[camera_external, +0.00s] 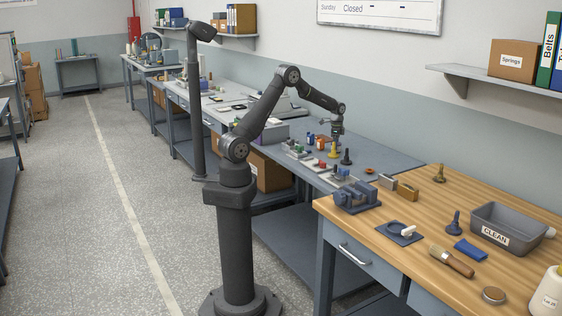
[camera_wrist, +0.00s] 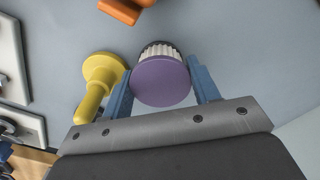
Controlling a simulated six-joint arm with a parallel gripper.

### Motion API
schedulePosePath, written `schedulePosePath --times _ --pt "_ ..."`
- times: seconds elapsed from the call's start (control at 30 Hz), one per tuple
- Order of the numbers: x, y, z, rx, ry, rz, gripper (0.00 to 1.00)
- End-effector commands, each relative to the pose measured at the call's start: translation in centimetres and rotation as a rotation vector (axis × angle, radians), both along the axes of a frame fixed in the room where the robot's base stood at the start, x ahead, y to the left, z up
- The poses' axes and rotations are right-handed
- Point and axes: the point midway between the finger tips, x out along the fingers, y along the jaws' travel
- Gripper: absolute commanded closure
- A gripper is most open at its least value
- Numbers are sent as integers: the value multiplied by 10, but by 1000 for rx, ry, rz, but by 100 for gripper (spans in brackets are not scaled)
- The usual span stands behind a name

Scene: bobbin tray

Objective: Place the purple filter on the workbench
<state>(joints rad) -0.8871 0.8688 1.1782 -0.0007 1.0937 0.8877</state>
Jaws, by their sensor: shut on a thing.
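The purple filter (camera_wrist: 161,80) has a flat purple round end and a white pleated side. In the wrist view it sits between the two blue fingers of my gripper (camera_wrist: 162,88), which is shut on it. In the external view my gripper (camera_external: 337,140) is over the grey-blue bench (camera_external: 395,157), near its small parts; the filter is too small to make out there. I cannot tell from the wrist view how high the filter is above the grey surface. The wooden-topped workbench (camera_external: 409,214) stands at the front right.
A yellow peg-like piece (camera_wrist: 98,80) stands close left of my fingers. An orange piece (camera_wrist: 122,10) lies beyond. A grey bin marked CLEAN (camera_external: 497,236), a brush (camera_external: 452,262), a blue cloth (camera_external: 470,249) and a blue vise-like block (camera_external: 356,197) are on the wooden top, with bare wood between.

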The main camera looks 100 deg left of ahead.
Motion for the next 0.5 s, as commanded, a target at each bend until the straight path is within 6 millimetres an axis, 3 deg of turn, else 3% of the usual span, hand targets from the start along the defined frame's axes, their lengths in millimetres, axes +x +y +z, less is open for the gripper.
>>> schedulePosePath --times 0.07,0.1,0.2,0.5 --pt "0 0 -3 -1 1 0 68" --pt "0 0 -3 -1 1 0 41" --pt "0 0 -3 -1 1 0 23" --pt "0 0 -1 0 0 0 23"
